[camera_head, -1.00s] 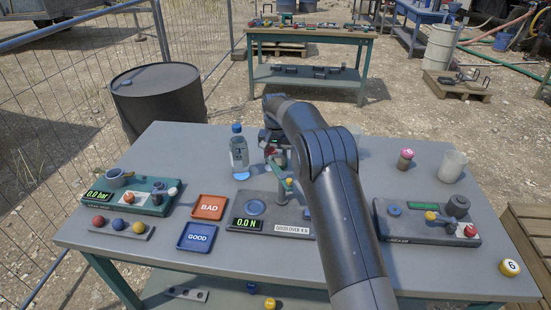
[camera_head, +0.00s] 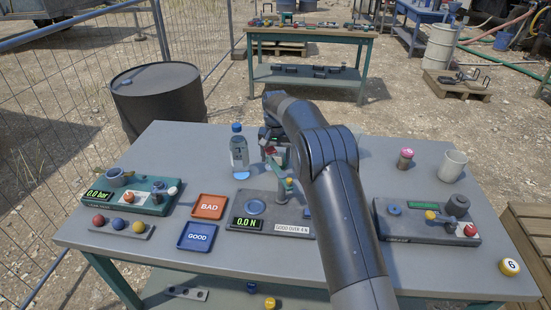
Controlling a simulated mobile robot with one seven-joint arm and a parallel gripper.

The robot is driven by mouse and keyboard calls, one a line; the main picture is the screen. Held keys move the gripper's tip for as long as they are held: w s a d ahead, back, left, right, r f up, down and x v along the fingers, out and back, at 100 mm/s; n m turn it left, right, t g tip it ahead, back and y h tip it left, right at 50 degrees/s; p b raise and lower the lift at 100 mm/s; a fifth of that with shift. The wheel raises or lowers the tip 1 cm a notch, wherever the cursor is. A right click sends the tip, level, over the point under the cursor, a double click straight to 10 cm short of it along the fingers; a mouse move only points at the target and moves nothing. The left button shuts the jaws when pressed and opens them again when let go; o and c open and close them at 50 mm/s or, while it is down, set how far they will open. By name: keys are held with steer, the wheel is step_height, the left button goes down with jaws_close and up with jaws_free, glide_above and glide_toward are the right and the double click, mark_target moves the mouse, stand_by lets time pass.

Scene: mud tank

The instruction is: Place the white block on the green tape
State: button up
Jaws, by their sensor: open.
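My gripper (camera_head: 273,152) is at the end of my dark arm, over the back middle of the grey table (camera_head: 150,160), just right of the clear bottle. It is small and partly hidden by my arm; its jaws are open. I cannot make out a white block in this view. A flat green strip (camera_head: 430,206) lies on the right grey test station, but I cannot tell whether it is tape or a display. My arm hides part of the table's middle.
A bottle with a blue cap (camera_head: 239,155) stands close left of my gripper. An orange BAD tray (camera_head: 209,206), a blue GOOD tray (camera_head: 197,236) and a green gauge station (camera_head: 150,202) are at left. A pale cup (camera_head: 453,165) stands at back right.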

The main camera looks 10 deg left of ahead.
mark_target(275, 156)
step_height(275, 156, up, 11)
steer(key=s+d+r+t, duration=0.3)
steer(key=s+d+r, duration=1.4)
steer(key=s, duration=0.2)
steer(key=s+d+f+t, duration=0.1)
steer(key=s+d+f, duration=0.1)
steer(key=s, duration=0.7)
steer(key=s+d+f, duration=0.3)
steer(key=s+d, duration=0.1)
steer(key=s, duration=0.5)
steer(key=s+d+f+t, duration=0.1)
steer(key=s+d+f, duration=0.2)
steer(key=s, duration=0.6)
steer(key=shift+s+f+t, duration=0.15)
steer(key=shift+f+t, duration=0.05)
steer(key=shift+t, duration=0.1)
steer(key=shift+c, duration=0.6)
steer(key=shift+r, duration=0.1)
